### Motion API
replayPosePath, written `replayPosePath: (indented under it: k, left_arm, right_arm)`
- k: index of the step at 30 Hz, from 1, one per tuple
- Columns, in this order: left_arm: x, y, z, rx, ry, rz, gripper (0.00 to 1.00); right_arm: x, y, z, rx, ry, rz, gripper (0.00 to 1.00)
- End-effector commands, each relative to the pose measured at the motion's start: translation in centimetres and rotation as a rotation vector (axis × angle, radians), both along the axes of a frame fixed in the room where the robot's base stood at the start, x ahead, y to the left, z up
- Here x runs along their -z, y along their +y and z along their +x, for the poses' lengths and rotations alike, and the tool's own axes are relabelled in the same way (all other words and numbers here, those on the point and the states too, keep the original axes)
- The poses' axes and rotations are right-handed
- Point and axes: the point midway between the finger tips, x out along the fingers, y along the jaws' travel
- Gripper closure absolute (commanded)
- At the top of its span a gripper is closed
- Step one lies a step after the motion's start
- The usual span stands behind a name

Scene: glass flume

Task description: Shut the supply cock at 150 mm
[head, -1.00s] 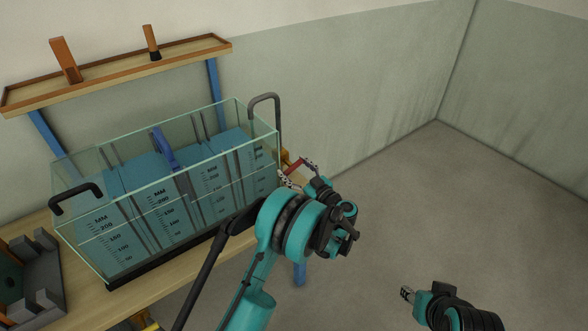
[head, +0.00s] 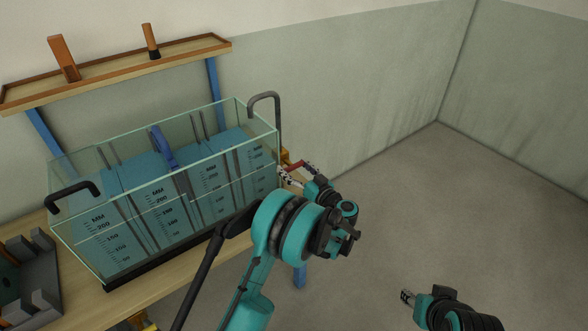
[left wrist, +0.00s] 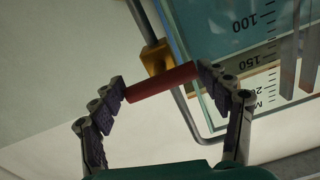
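The glass flume (head: 150,235) stands on the bench at left, holding blue water, with MM scales on its front. In the left wrist view the flume (left wrist: 235,40) appears upside down; a colour edge shows between its 100 and 150 marks, but I cannot tell the exact level. The supply cock has a brass body (left wrist: 155,57) and a red lever (left wrist: 162,84). My left gripper (head: 291,172) is at the flume's right end. In the wrist view its fingers (left wrist: 162,80) are spread, one at each lever end; contact is unclear. My right gripper (head: 406,298) is away over the floor.
A grey rack (head: 40,275) stands on the bench at left. The floor (head: 420,200) at right is clear.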

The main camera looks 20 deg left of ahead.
Motion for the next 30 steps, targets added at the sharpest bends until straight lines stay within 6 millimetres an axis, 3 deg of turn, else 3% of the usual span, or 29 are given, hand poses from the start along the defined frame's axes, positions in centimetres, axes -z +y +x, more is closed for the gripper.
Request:
replayPosePath:
  k: [14,30]
  left_arm:
    - [0.0,-0.8,-0.5,0.002,-0.001,-0.002,0.09]
    - [0.0,-8.7,-6.7,0.002,-0.001,-0.002,0.09]
  right_arm:
    - [0.0,0.0,0.0,0.0,0.0,0.0,0.6]
    - [0.0,0.0,0.0,0.0,0.0,0.0,0.6]
